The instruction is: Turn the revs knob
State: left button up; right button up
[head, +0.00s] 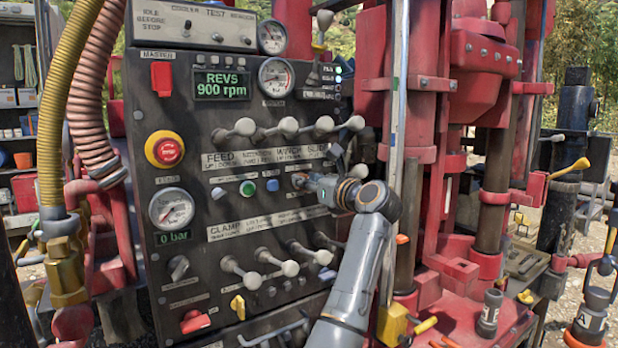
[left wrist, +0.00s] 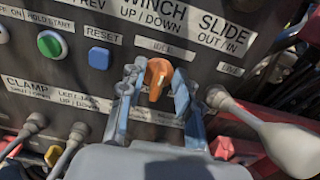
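The revs knob is a small orange knob (left wrist: 157,78) on the dark control panel (head: 215,262), mostly hidden by my left gripper in the head view. In the left wrist view, a label reading IDLE is above it. My left gripper (head: 305,182) reaches the panel from the right. Its two fingers (left wrist: 155,92) stand one on each side of the knob, with visible gaps, so it is open around it. The green REVS display (head: 222,84) reads 900 rpm.
White-knobbed levers (head: 245,127) stand in rows above and below the knob. A lever (left wrist: 270,130) projects close to the right finger. A green button (left wrist: 51,44) and a blue button (left wrist: 99,58) are left.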

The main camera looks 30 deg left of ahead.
pick_arm(q)
grip_shut()
jog(key=shift+m, duration=0.4)
jog(key=shift+w+d+m+p, duration=0.15)
jog(key=shift+m+p, duration=0.75)
jog(key=shift+m, duration=1.05)
jog(key=shift+w+d+m+p, duration=0.15)
jog(key=shift+m+p, duration=0.75)
jog(key=shift+m, duration=1.05)
jog(key=shift+a+f, duration=0.1)
